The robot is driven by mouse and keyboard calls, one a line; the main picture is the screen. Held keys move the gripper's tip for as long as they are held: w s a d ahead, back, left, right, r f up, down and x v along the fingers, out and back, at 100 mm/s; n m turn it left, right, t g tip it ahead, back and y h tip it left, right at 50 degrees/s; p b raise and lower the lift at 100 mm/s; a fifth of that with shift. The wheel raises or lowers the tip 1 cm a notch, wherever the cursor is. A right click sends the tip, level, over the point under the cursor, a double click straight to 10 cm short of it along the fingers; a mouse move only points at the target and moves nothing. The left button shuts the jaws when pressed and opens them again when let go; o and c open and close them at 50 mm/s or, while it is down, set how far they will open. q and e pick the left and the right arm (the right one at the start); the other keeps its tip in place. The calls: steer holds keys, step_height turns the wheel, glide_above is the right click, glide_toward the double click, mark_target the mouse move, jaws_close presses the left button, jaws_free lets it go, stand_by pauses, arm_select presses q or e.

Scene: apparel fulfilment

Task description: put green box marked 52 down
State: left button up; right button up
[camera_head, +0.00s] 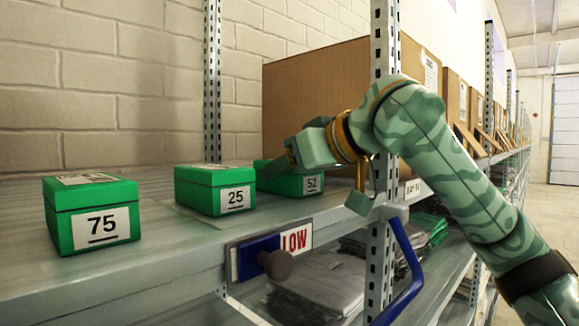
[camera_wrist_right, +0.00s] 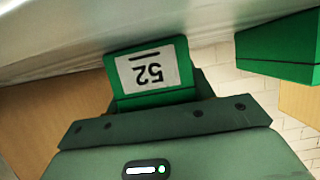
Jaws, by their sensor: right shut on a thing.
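The green box marked 52 (camera_head: 290,186) is at the shelf surface, to the right of the box marked 25. My right gripper (camera_head: 284,161) is shut on it from above and behind its label side. The box looks upright and level with its neighbours; whether its base touches the shelf (camera_head: 180,262) I cannot tell. In the right wrist view the box (camera_wrist_right: 122,96) appears upside down between the gripper's fingers (camera_wrist_right: 165,118), its label facing out. The gripper hides part of its top. My left gripper is not in view.
A green box marked 25 (camera_head: 190,185) stands close by, and a green box marked 75 (camera_head: 62,228) stands further left. A large cardboard box (camera_head: 315,95) is behind. A shelf post (camera_head: 384,50) and blue handle (camera_head: 407,265) are near my right arm. A LOW sign (camera_head: 297,239) hangs on the shelf edge.

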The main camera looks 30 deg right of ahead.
steer(key=shift+a, duration=0.1)
steer(key=o, duration=1)
steer(key=shift+s+a, duration=0.1)
steer(key=shift+s, duration=0.05)
steer(key=shift+c, duration=0.2)
steer(key=shift+d, duration=0.2)
steer(key=b+v, duration=0.2)
steer(key=v, duration=1)
